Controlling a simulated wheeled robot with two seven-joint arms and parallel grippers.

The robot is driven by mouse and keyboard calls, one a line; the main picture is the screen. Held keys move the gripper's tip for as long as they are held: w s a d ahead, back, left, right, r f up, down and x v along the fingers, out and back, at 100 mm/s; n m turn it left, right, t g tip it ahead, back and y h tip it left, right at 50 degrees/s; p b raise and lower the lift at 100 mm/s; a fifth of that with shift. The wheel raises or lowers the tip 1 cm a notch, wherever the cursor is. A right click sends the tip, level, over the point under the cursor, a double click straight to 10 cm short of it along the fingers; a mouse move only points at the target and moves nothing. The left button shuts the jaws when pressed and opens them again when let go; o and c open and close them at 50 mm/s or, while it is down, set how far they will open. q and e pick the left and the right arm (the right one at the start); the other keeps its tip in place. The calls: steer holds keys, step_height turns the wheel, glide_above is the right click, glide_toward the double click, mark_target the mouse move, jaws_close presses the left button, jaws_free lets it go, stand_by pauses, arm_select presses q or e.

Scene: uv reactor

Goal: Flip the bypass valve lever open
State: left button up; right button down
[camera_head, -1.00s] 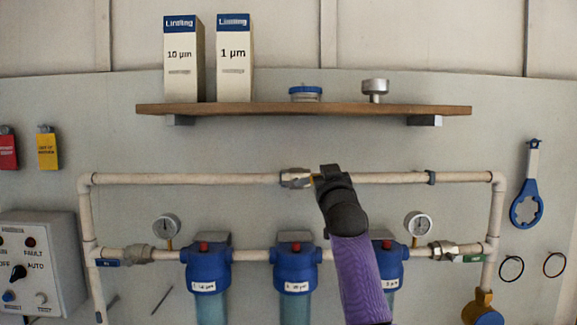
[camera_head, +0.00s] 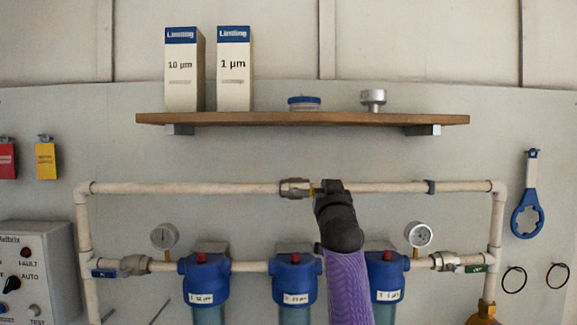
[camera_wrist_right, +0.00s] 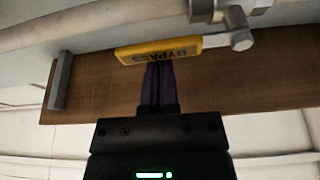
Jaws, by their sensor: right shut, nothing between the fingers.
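The bypass valve (camera_head: 294,188) is a metal fitting on the upper pale pipe in the head view. Its yellow lever, marked BYPASS (camera_wrist_right: 160,49), shows clearly in the right wrist view, running sideways from the metal stem. In the head view only a small yellow bit of it shows beside my gripper. My right gripper (camera_wrist_right: 158,66) is shut and empty, with its fingertips right at the lever's edge; I cannot tell whether they touch. In the head view the right gripper (camera_head: 329,187) covers the pipe just right of the valve. My left gripper is not in view.
A wooden shelf (camera_head: 350,119) with two filter boxes (camera_head: 208,70) hangs above the pipe. Below are blue filter housings (camera_head: 294,279) and two gauges (camera_head: 418,235). A control box (camera_head: 40,268) is at lower left. A blue wrench (camera_head: 528,208) hangs at right.

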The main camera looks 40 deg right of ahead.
step_height(320, 180, up, 4)
steer(key=p, duration=0.5)
steer(key=b+v, duration=0.5)
steer(key=v, duration=0.5)
steer(key=shift+s, duration=0.1)
